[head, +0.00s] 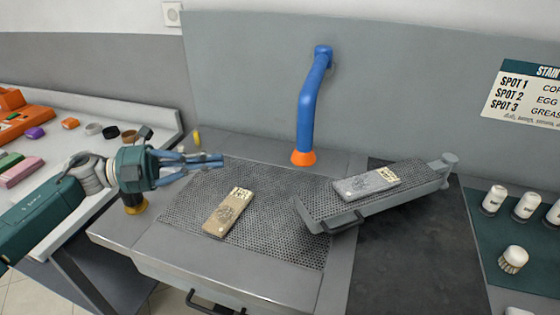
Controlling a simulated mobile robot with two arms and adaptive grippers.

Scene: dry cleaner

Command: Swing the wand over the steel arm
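My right gripper is out of view.
A tan labelled piece (229,212) lies on the perforated table top (285,232). White bottles (526,207) and a round brush (513,259) stand on a green mat at right. A side counter (152,116) with coloured items is at left. A stain sign (527,92) hangs behind.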

